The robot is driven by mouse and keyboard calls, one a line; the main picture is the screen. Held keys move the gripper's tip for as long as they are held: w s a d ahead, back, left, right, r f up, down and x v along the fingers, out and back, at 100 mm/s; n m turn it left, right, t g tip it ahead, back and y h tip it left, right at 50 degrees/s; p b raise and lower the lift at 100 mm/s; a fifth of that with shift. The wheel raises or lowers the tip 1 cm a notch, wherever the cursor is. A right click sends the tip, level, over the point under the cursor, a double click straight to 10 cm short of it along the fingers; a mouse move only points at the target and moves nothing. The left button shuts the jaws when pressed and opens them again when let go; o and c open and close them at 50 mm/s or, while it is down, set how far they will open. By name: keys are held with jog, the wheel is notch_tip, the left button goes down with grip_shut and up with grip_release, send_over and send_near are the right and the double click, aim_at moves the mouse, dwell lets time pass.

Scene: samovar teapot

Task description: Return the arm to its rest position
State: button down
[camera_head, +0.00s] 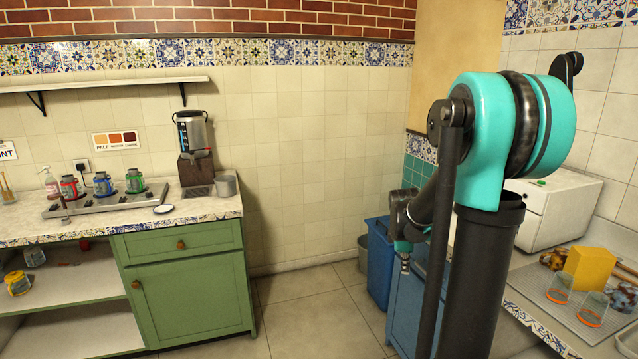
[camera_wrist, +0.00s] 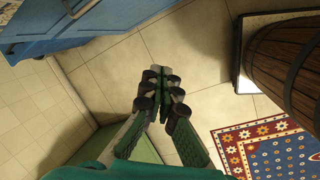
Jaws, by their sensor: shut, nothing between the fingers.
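My arm folds down on the right of the head view, with a teal joint (camera_head: 488,130) at its top. My gripper (camera_head: 404,264) hangs low over the floor, pointing down in front of the blue bins. In the wrist view my gripper (camera_wrist: 160,76) is shut, its fingertips together with nothing between them. Bare floor tiles lie beyond the fingertips. The samovar (camera_head: 194,130) stands upright on the left counter, well away from my gripper. Red, blue (camera_head: 103,184) and green pots stand on a metal tray beside it. Part of my forearm is hidden behind a dark upright link.
A blue bin (camera_head: 379,262) is close to my gripper. The green cabinet (camera_head: 188,290) stands left, with open floor (camera_head: 310,312) between. A white box (camera_head: 556,208) and glasses (camera_head: 593,308) occupy the right counter. The wrist view shows a wooden barrel (camera_wrist: 288,62) and patterned rug (camera_wrist: 270,150).

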jog(key=s+a+f+m, duration=0.1)
jog(key=s+a+m, duration=0.1)
jog(key=s+m, duration=0.2)
jog(key=s+a+f+m+t+y, duration=0.1)
jog(key=s+m, duration=0.4)
jog(key=s, duration=0.5)
jog(key=s+a+f+m+t+y, duration=0.1)
jog(key=s+a+f+m, duration=0.1)
jog(key=s+a+m, duration=0.2)
jog(key=s+a, duration=0.1)
jog(key=s, duration=0.2)
jog(key=shift+s+a+f+m, duration=0.15)
jog(key=shift+s+f+m, duration=0.15)
jog(key=shift+m, duration=0.1)
